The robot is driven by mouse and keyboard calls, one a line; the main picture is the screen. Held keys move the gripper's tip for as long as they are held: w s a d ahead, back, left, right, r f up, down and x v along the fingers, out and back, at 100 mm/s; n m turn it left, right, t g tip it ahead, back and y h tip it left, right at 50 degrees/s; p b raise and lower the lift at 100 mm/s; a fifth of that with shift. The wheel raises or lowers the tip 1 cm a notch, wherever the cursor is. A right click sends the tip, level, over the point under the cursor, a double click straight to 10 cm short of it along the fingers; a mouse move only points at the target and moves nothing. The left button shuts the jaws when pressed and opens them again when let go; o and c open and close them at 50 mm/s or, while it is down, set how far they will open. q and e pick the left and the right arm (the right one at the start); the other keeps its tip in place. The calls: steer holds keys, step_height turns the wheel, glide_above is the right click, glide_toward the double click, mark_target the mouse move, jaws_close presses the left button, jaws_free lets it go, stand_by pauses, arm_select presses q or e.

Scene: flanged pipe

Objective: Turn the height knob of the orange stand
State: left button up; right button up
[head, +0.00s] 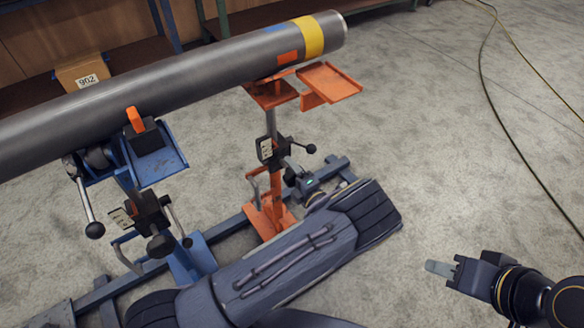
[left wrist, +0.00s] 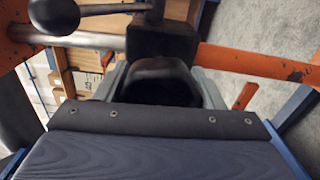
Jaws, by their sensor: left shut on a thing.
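The orange stand (head: 276,200) stands at the centre of the head view, with a black clamp block (head: 268,150) and a ball-ended lever (head: 310,148) on its post. My left gripper (head: 293,177) is beside the post, just below the block. In the left wrist view the black height knob (left wrist: 165,82) sits between the grey fingers, and the left gripper is shut on it. The knob's far side is hidden. My right gripper (head: 440,268) is at the lower right, away from the stand; its finger gap cannot be made out.
A grey pipe (head: 200,85) with a yellow band lies across the orange stand and a blue stand (head: 190,255). A blue floor rail (head: 230,228) runs under both. A box marked 902 (head: 83,72) is behind. Floor at right is clear except for cables (head: 510,135).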

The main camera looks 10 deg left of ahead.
arm_select(q)
steer(key=m+p, duration=0.1)
steer(key=m, duration=0.4)
steer(key=shift+f, duration=0.15)
steer(key=shift+m, duration=0.3)
stand_by(0.3)
steer(key=o, duration=1)
steer(key=shift+s+d, duration=0.1)
steer(key=v, duration=0.7)
steer(key=shift+s+d, duration=0.25)
